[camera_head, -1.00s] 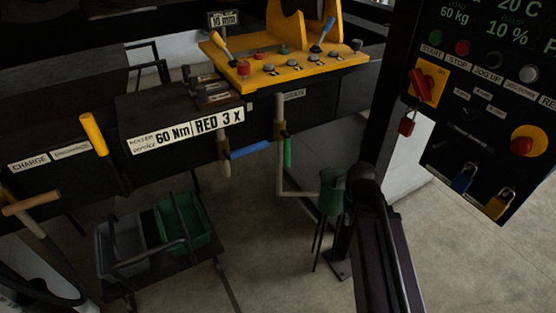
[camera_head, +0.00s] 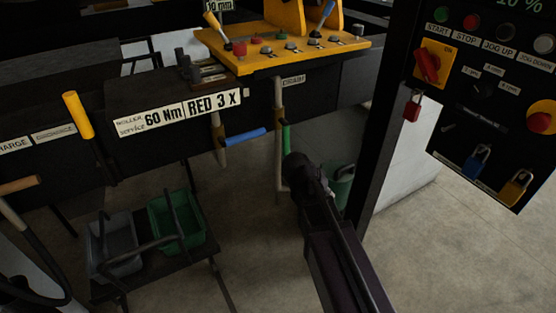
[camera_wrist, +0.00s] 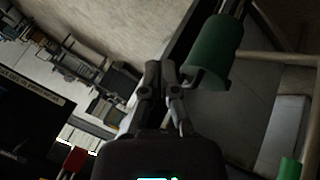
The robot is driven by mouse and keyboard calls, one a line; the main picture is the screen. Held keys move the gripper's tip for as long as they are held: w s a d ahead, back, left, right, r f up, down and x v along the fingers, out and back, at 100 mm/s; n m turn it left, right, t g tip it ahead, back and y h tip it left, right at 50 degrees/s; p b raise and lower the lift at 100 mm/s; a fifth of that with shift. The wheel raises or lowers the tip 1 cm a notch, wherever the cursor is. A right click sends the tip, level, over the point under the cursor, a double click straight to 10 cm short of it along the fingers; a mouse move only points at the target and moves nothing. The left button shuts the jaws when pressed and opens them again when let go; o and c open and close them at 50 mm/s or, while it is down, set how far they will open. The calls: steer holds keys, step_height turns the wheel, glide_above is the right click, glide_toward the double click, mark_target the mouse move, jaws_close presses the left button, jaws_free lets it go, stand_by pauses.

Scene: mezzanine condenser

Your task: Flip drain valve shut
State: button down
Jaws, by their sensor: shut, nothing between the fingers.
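The drain valve is on a vertical pipe (camera_head: 278,100) beside a small label (camera_head: 293,80) that seems to read DRAIN. Its green lever (camera_head: 286,139) hangs downward alongside the pipe. My gripper (camera_head: 294,166) is just below the lever in the head view, and the dark wrist hides its fingertips and part of the lower pipe. Whether it touches the lever cannot be told. In the wrist view my gripper (camera_wrist: 161,72) has its fingers together and empty. A green piece (camera_wrist: 288,169) at the lower right edge there may be the lever.
A blue lever (camera_head: 243,138) sits on the neighbouring pipe to the left. A green can (camera_head: 342,183) stands behind my arm; a green cylinder (camera_wrist: 216,50) is close right of the fingers. A control panel (camera_head: 480,110) with padlocks hangs at right. A cart (camera_head: 155,270) stands lower left.

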mark_target(285, 138)
steer(key=w+a+r+m+t+h+b, duration=0.1)
steer(key=a+t+b, duration=0.4)
steer(key=a, duration=0.8)
steer(key=w+a+r+m+t+h+b, duration=0.2)
steer(key=w+a+m+t+h+b, duration=0.2)
steer(key=a, duration=0.9)
steer(key=shift+w+a+r+t+h+b, duration=0.2)
steer(key=shift+w+a+t+h+b, duration=0.3)
steer(key=shift+t+b, duration=0.35)
steer(key=shift+w+d, duration=0.1)
steer(key=shift+d, duration=0.05)
steer(key=x, duration=1.4)
steer(key=shift+f, duration=0.15)
steer(key=shift+a, duration=0.2)
steer(key=shift+f, duration=0.1)
